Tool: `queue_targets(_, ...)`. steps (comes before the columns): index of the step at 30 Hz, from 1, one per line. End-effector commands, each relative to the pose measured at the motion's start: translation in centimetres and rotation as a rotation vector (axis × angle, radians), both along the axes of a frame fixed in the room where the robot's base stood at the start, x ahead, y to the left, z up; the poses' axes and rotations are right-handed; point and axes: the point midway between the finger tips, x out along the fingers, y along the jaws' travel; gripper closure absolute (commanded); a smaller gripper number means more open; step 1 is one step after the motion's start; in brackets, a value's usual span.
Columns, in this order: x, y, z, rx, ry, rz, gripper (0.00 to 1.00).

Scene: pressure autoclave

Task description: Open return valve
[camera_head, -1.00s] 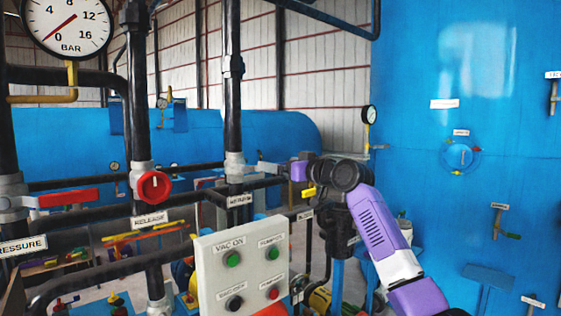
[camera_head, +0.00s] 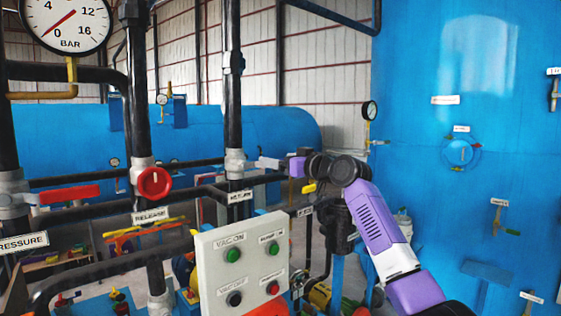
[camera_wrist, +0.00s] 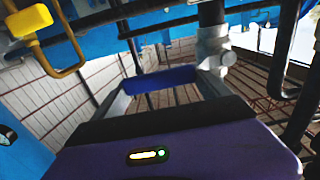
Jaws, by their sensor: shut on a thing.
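The return valve (camera_head: 235,163) is a grey fitting on a black vertical pipe, with a label (camera_head: 240,196) below it that seems to read RETURN. My gripper (camera_head: 306,168) is at the handle's end, coming from the right. In the wrist view the blue handle (camera_wrist: 160,78) spans between my two grey fingers, which are shut on it. The grey valve body (camera_wrist: 212,45) shows just beyond. The handle's far end is partly hidden by my gripper in the head view.
A red knob (camera_head: 154,182) and a red lever (camera_head: 68,194) sit on pipes to the left. A button panel (camera_head: 240,262) stands below the valve. A large blue tank (camera_head: 470,120) fills the right. A yellow handle (camera_wrist: 28,20) shows at upper left in the wrist view.

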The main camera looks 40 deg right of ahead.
Motion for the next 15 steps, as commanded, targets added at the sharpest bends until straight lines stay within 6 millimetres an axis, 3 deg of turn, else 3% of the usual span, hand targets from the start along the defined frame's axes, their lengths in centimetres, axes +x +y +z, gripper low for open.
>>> queue_targets(8,0.0,0.2,0.9,-0.093,-0.004,0.001,0.86)
queue_targets(15,0.0,0.7,2.8,-0.280,-0.012,0.000,0.86)
